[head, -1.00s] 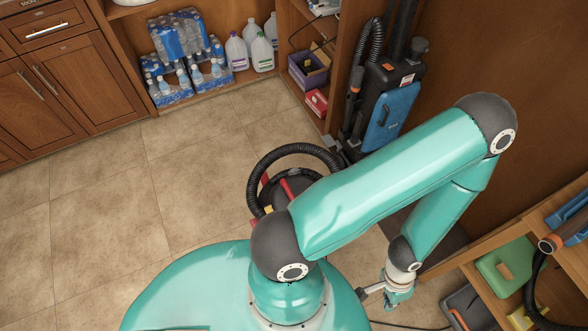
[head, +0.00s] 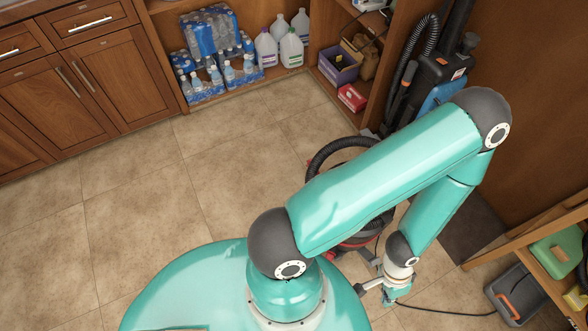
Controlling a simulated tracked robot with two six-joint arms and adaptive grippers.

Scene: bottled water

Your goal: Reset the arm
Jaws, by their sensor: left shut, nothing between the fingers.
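My teal arm with dark grey joints reaches across the middle and right of the head view. My left gripper (head: 368,292) is at the end of this arm, low and right of centre, small and partly seen. It is shut and holds nothing. It hangs over the floor beside the vacuum cleaner (head: 352,246), which the arm partly hides. My right gripper does not show.
Bottled water packs (head: 213,50) and several jugs (head: 291,47) sit on a low shelf at the back. An upright vacuum (head: 437,70) stands at the right. A wooden shelf (head: 520,238) is at lower right. The tiled floor (head: 130,215) at left is clear.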

